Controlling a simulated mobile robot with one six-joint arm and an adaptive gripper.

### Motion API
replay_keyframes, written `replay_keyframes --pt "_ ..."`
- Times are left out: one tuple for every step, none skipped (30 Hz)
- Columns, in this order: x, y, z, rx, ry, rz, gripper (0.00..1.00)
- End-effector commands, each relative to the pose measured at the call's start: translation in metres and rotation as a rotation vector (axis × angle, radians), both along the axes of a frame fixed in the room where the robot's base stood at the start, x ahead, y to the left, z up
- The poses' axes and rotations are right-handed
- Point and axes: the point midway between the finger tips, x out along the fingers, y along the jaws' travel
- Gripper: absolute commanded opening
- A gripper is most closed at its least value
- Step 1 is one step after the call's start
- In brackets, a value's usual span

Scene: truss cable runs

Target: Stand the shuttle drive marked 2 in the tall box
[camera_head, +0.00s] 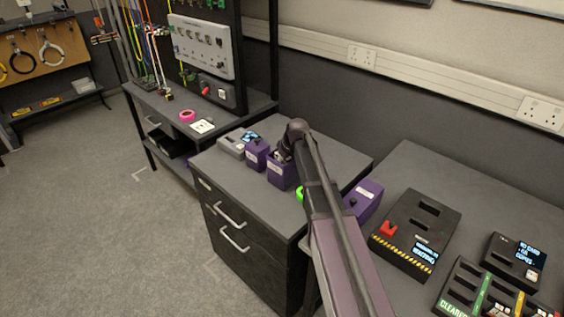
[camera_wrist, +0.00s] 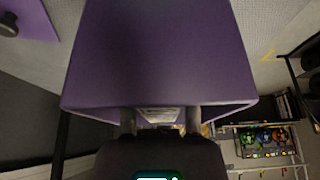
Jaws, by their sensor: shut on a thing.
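A tall purple box (camera_head: 281,175) with a pale label stands on the drawer cabinet, partly hidden by my arm. My gripper (camera_head: 281,155) is at its top. In the wrist view the purple box (camera_wrist: 160,50) fills the upper middle, and the fingers of my gripper (camera_wrist: 160,120) reach past its near edge. They are shut on a small pale thing (camera_wrist: 158,115), likely a shuttle drive, mostly hidden by the fingers and the box. I cannot read a number on it, nor tell whether it touches the box floor.
A smaller purple box (camera_head: 257,155) with a dark knob stands just left, beside a grey device (camera_head: 232,142). Another purple block (camera_head: 362,200) is right of my arm. A black machine (camera_head: 417,235) stands on the right bench.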

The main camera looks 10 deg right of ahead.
Motion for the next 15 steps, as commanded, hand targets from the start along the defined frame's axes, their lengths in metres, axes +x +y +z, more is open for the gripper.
replay_keyframes --pt "0.0001 0.0 -0.0007 0.0 0.0 0.0 0.0" --pt "0.0 0.0 -0.0009 0.0 0.0 0.0 0.0" --pt "0.0 0.0 -0.0009 0.0 0.0 0.0 0.0" --pt "0.0 0.0 -0.0009 0.0 0.0 0.0 0.0" --pt "0.0001 0.0001 -0.0008 0.0 0.0 0.0 0.0" --pt "0.0001 0.0 -0.0007 0.0 0.0 0.0 0.0" --pt "0.0001 0.0 -0.0007 0.0 0.0 0.0 0.0" --pt "0.0 0.0 -0.0006 0.0 0.0 0.0 0.0" --pt "0.0 0.0 -0.0006 0.0 0.0 0.0 0.0" --pt "0.0 0.0 -0.0006 0.0 0.0 0.0 0.0" --pt "0.0 0.0 -0.0006 0.0 0.0 0.0 0.0" --pt "0.0 0.0 -0.0006 0.0 0.0 0.0 0.0" --pt "0.0 0.0 -0.0006 0.0 0.0 0.0 0.0" --pt "0.0 0.0 -0.0006 0.0 0.0 0.0 0.42" --pt "0.0 0.0 -0.0006 0.0 0.0 0.0 0.54"
